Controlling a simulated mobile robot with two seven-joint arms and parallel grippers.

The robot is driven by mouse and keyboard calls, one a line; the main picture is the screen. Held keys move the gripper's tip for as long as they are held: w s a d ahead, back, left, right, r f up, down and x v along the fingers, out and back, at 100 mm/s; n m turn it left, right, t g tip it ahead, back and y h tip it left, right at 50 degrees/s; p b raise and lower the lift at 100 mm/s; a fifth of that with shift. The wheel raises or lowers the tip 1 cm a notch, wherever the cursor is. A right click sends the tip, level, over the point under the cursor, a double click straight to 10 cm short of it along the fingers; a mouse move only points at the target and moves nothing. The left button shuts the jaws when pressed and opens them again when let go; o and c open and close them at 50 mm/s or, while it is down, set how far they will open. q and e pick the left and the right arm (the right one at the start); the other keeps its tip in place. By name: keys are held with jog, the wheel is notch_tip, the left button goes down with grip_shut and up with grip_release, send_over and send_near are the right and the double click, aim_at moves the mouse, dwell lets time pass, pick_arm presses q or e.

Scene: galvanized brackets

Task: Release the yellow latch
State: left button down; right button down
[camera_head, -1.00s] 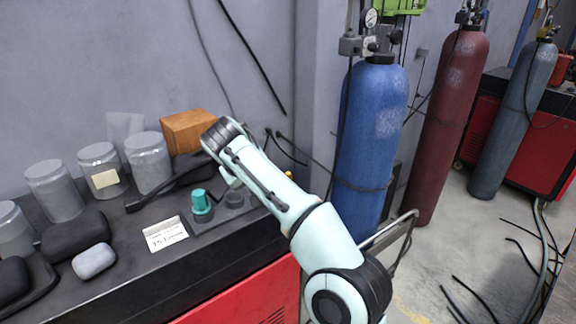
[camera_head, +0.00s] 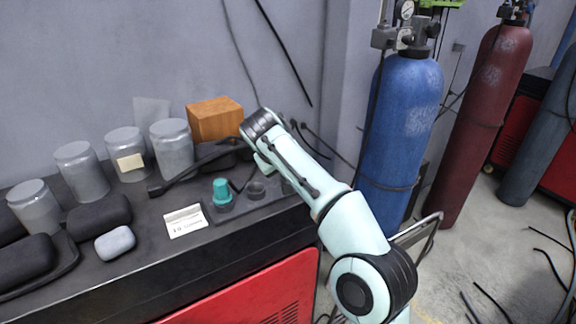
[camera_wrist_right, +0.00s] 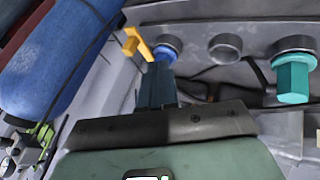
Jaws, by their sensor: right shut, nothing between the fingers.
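The yellow latch (camera_wrist_right: 135,42) shows in the right wrist view at the upper left. It is an L-shaped piece beside a blue round knob (camera_wrist_right: 167,47) on a grey panel. My right gripper (camera_wrist_right: 157,70) is shut and empty, its fingertips close to the blue knob and just right of the latch. I cannot tell whether they touch the knob. In the head view my right arm (camera_head: 310,180) reaches over the panel and hides the latch and the fingertips. My left gripper is not in view.
A teal knob (camera_head: 222,192) and a dark round socket (camera_head: 256,190) sit on the same panel. A white label card (camera_head: 185,222) lies in front. Grey jars (camera_head: 172,150) and an orange-brown box (camera_head: 215,120) stand behind. A blue gas cylinder (camera_head: 405,130) stands to the right.

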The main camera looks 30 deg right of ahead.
jog(key=w+d+f, duration=0.3)
jog(key=d+f, duration=0.2)
jog(key=d, duration=0.1)
jog(key=shift+d, duration=0.35)
jog(key=shift+s+f, duration=0.1)
jog(key=shift+s, duration=0.05)
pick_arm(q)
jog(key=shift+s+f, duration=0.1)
pick_arm(e)
jog(key=shift+d, duration=0.1)
